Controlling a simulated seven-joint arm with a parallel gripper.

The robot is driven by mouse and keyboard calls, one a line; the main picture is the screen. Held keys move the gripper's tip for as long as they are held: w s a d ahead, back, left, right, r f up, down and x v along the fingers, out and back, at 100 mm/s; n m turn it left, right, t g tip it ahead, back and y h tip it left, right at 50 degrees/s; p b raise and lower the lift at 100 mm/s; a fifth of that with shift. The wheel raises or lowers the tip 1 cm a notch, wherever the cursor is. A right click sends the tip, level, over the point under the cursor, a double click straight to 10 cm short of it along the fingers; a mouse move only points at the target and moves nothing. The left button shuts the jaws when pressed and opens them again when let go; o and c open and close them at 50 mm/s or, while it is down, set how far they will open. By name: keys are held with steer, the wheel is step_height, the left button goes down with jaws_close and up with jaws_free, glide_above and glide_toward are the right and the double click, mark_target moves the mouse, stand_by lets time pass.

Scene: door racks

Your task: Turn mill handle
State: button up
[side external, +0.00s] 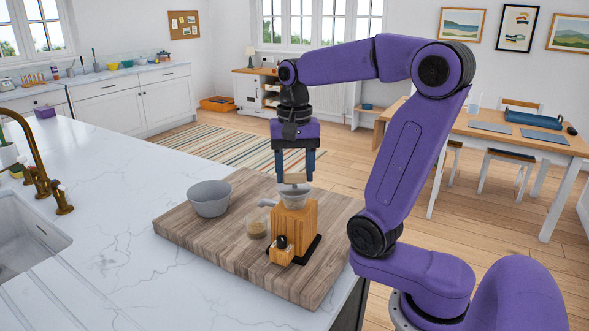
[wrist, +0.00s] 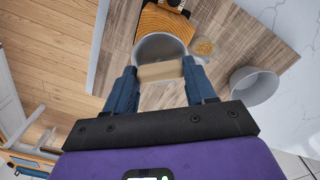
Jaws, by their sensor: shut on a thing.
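The mill (side external: 294,222) is a wooden box with a grey round hopper (side external: 292,196) on top and a black-knobbed drawer (side external: 281,253) at its front. It stands upright on the wooden board. My gripper (side external: 296,177) points down right above the hopper. In the wrist view its two blue fingers (wrist: 160,71) are shut on a pale wooden bar-shaped grip, which I take as the mill handle (wrist: 161,72). The handle lies across the hopper's opening in that view. How the handle joins the mill is hidden.
A wooden board (side external: 190,239) lies on the white marble counter (side external: 110,205). A grey bowl (side external: 209,198) stands on it left of the mill. A small clear cup of tan grounds (side external: 256,228) is close beside the mill. The board's front left part is clear.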

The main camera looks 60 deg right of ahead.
mark_target(295, 173)
steer(key=shift+r, duration=0.1)
steer(key=o, duration=1.1)
steer(key=shift+c, duration=0.2)
step_height(295, 173, up, 17)
steer(key=shift+r, duration=0.15)
steer(key=shift+c, duration=0.3)
